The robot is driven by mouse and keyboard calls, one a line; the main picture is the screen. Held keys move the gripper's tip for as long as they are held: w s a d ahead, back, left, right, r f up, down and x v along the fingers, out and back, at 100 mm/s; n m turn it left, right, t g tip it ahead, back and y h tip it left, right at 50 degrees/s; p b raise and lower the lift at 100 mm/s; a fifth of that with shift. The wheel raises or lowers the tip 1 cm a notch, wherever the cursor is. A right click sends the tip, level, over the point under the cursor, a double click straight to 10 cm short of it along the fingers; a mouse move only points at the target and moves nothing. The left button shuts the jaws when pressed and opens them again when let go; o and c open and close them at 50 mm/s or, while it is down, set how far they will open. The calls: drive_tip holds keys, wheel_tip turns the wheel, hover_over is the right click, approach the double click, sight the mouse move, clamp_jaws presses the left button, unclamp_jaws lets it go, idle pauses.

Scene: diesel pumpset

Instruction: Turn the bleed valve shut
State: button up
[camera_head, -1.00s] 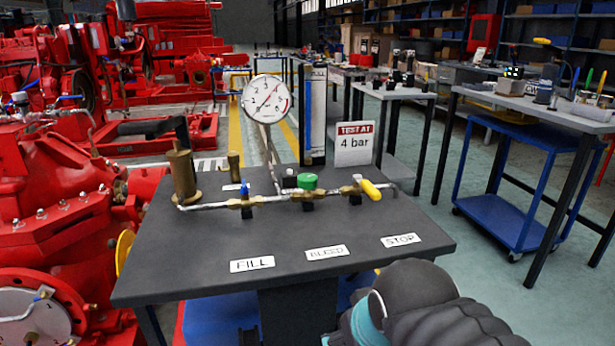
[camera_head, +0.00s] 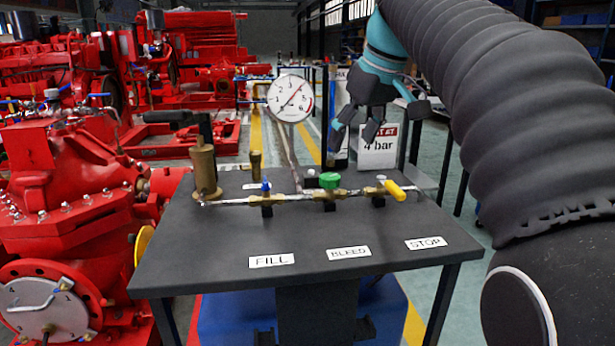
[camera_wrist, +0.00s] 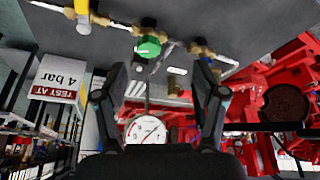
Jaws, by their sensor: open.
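The bleed valve has a green knob (camera_head: 329,181) on the brass pipe line, behind the BLEED label (camera_head: 348,252) on the dark bench. The green knob also shows in the wrist view (camera_wrist: 149,47), ahead of and between my fingers. My gripper (camera_head: 352,135) is open and empty, above and behind the valve, in front of the test card. In the wrist view my gripper's two fingers (camera_wrist: 160,85) stand wide apart, touching nothing. The fill valve has a blue handle (camera_head: 266,186) to the left. The stop valve has a yellow handle (camera_head: 394,190) to the right.
A pressure gauge (camera_head: 291,98) stands on a pipe behind the valves, close to my gripper. A "TEST AT 4 bar" card (camera_head: 379,150) stands behind at right. A brass hand pump (camera_head: 204,165) is at the bench's left. The bench front (camera_head: 220,245) is mostly clear.

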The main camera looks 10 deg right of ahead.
drive_tip(key=n, duration=0.2)
approach(330, 176)
drive_tip(key=shift+y, duration=0.3)
drive_tip(key=b+x, duration=0.2)
drive_tip(key=x, duration=0.2)
drive_tip(key=b+x, duration=0.3)
drive_tip(key=x, duration=0.2)
drive_tip(key=shift+d, duration=0.25)
drive_tip(key=c, duration=1.1)
